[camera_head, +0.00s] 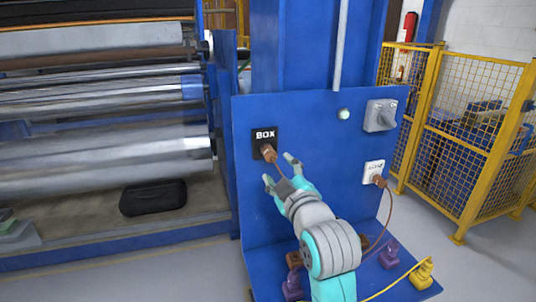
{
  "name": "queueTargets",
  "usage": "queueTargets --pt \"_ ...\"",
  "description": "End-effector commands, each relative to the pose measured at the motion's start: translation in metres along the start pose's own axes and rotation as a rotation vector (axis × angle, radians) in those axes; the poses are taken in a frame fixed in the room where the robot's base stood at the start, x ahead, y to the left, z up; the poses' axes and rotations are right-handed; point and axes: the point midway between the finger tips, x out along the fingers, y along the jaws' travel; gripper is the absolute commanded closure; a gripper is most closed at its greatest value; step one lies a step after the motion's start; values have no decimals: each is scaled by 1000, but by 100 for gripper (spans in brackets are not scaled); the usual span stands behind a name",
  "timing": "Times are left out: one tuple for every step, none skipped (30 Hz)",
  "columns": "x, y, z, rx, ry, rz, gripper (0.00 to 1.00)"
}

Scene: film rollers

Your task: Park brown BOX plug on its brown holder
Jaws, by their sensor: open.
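The brown BOX plug (268,152) sits in the black socket marked BOX (264,135) on the blue panel. Its brown cable hangs down toward my arm. My gripper (280,171) is open and empty, just below and to the right of the plug, apart from it in the picture; the depth gap cannot be told. A brown piece (293,260) stands on the ledge left of my arm, and another brown piece (364,242) shows partly at its right. I cannot tell which is the brown holder, as my arm hides part of the ledge.
Another brown plug (379,181) is in the white socket (373,170), its cable looping down. Purple pieces (389,256) and a yellow plug (422,275) with cable stand on the ledge. A grey switch (380,116) is above. Metal rollers (110,150) are left, yellow fencing (480,130) right.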

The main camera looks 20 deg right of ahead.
Motion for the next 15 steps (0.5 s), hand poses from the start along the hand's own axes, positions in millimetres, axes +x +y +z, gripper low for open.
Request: queueTargets --pt "1 0 0 0 0 0 42" --pt "1 0 0 0 0 0 42" --pt "3 0 0 0 0 0 42" --pt "4 0 0 0 0 -1 42" --pt "6 0 0 0 -1 -1 42" --pt "9 0 0 0 0 -1 42" --pt "12 0 0 0 0 -1 42" --pt "15 0 0 0 0 -1 42" --pt "20 0 0 0 1 0 42" --pt "23 0 0 0 1 0 42" --pt "27 0 0 0 0 0 42" --pt "32 0 0 0 0 -1 42" --pt "36 0 0 0 0 0 42" --pt "40 0 0 0 1 0 42" --pt "45 0 0 0 2 1 42"
